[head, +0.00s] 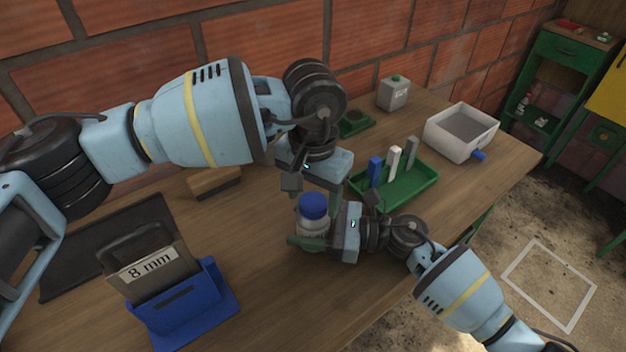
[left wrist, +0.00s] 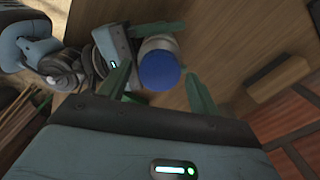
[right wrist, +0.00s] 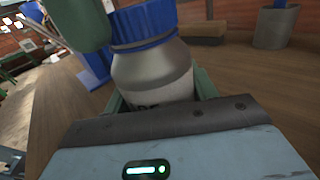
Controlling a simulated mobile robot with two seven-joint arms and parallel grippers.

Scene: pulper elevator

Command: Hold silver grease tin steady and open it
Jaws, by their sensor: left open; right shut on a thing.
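The silver grease tin (head: 309,229) stands upright on the wooden table with its blue lid (head: 313,205) on. My right gripper (head: 318,237) is shut around the tin's body from the right. The right wrist view shows the silver body (right wrist: 150,75) between its green fingers, with the lid (right wrist: 146,24) above. My left gripper (head: 328,194) points down over the tin, open. In the left wrist view the lid (left wrist: 158,70) lies between the spread fingers of my left gripper (left wrist: 157,74), with gaps at both sides.
A blue holder (head: 195,309) with an "8 mm" plate stands at front left. A green tray (head: 410,190) with upright blue, white and grey pieces is right of the tin. Behind are a white bin (head: 461,132), a grey can (head: 393,95) and a wooden block (head: 214,183).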

